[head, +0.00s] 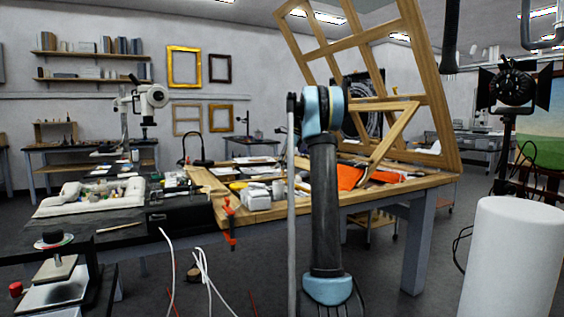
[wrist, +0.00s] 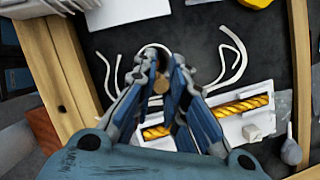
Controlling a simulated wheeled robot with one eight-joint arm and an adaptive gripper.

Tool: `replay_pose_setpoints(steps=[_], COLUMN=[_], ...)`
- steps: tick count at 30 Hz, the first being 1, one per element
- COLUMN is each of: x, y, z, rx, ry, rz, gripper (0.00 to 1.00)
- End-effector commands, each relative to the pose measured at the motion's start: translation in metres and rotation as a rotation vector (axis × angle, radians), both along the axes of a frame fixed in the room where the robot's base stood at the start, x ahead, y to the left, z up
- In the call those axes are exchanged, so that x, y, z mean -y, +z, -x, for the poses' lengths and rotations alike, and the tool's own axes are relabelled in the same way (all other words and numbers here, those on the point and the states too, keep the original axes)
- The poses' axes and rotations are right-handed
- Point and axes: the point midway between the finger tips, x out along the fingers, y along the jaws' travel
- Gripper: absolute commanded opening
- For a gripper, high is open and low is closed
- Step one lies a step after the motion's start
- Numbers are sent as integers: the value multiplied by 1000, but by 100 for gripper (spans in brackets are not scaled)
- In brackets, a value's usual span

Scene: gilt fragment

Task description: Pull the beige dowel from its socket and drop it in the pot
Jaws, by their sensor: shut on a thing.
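In the wrist view my gripper (wrist: 162,76) has its blue fingers closed together over the dark work surface. A small round beige-brown end, which looks like the dowel (wrist: 159,87), shows between the fingers. Most of it is hidden by the fingers, and I cannot tell whether it is still in a socket. The socket is not visible. I cannot pick out the pot in either view. In the head view my arm stands in front of the wooden bench, and the gripper cannot be made out.
White trays hold gilt twisted moulding (wrist: 243,106) right of the gripper, with white cords (wrist: 232,60) nearby. A wooden rail (wrist: 62,75) runs along the left. In the head view, a wooden bench (head: 265,215) carries clutter, and a white cylinder (head: 514,255) stands at right.

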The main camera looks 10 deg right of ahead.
Motion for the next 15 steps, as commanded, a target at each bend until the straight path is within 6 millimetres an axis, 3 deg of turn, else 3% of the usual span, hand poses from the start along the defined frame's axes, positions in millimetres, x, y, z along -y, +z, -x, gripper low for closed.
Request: replay_pose_setpoints(steps=[13,15], x=[0,0], y=[-8,-8], z=[0,0], rx=[0,0], ry=[0,0], rz=[0,0], gripper=[3,24])
